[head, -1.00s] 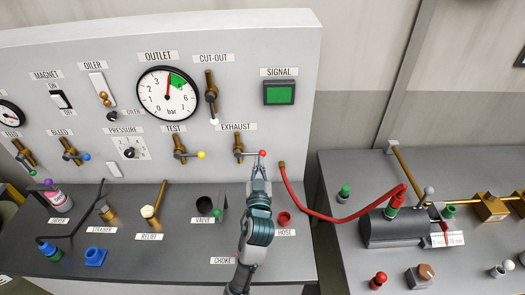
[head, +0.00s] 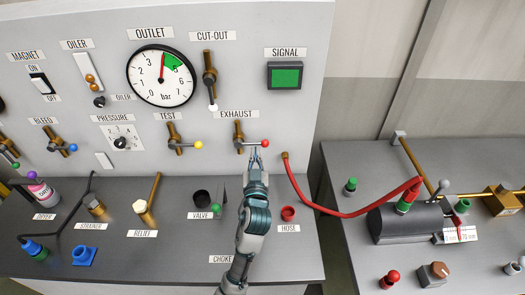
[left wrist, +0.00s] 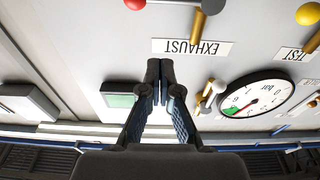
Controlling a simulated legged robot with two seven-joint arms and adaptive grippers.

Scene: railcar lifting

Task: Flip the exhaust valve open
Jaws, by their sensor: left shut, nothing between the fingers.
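The exhaust valve (head: 239,138) is a brass fitting on the grey panel under the EXHAUST label (head: 236,114). Its lever points right, roughly level, and ends in a red knob (head: 265,143). My left gripper (head: 256,152) is shut and empty, with its fingertips just below and slightly left of the red knob; contact cannot be told. In the left wrist view the panel appears upside down: the red knob (left wrist: 135,4) and the valve (left wrist: 212,5) are cut by the top edge, beyond the shut fingertips (left wrist: 160,72). My right gripper is not in view.
The test valve (head: 175,141) with a yellow knob stands to the left, and the cut-out lever (head: 209,80) above. A red hose (head: 340,212) hangs from the panel's right side to the side bench. The outlet gauge (head: 161,74) is higher up.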

